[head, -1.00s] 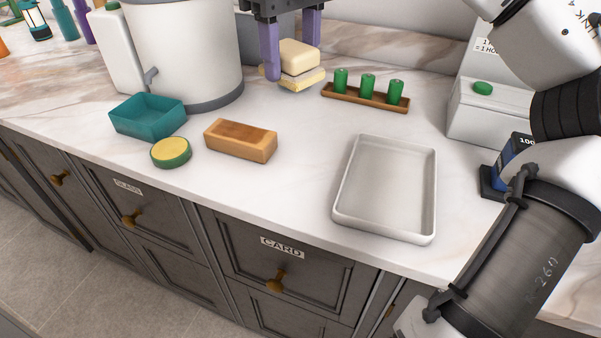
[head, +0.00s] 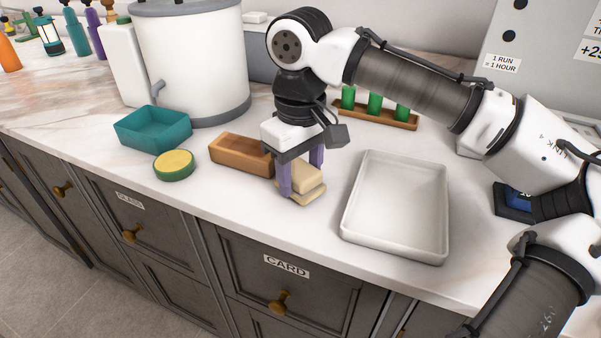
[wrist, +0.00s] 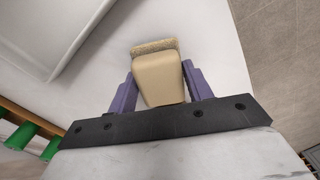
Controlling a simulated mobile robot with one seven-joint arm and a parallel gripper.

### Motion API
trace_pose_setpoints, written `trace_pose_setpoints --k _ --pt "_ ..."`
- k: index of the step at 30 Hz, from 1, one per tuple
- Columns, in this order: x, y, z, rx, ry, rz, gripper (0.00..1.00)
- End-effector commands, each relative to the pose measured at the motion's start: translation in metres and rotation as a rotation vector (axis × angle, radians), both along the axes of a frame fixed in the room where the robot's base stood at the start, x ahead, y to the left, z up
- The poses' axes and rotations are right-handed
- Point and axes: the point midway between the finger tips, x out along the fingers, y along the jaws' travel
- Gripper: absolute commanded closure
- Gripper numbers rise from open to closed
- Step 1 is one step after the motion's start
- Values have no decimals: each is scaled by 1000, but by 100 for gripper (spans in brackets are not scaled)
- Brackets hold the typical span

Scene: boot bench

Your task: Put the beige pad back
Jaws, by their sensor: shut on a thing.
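The beige pad (head: 309,188) is a pale block with a second layer under it. My gripper (head: 299,176) is shut on it, with purple fingers on either side. The pad is low over the front of the counter, between the brown block and the white tray; I cannot tell whether it touches the counter. In the wrist view the pad (wrist: 160,78) sits between the fingers (wrist: 161,88), and a rough, textured edge shows at its far end. My gripper hides part of the pad in the head view.
An empty white tray (head: 395,205) lies to the right. A wooden rack (head: 385,117) with green cylinders is behind. Bare counter lies in front.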

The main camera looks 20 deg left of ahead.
Motion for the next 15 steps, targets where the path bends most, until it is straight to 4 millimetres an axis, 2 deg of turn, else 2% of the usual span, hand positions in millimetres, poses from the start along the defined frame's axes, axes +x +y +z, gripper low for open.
trace_pose_setpoints --k 11,12,15 --pt "0 0 -7 0 1 2 68" --pt "0 0 -8 0 1 2 48" --pt "0 0 -7 0 0 1 35"
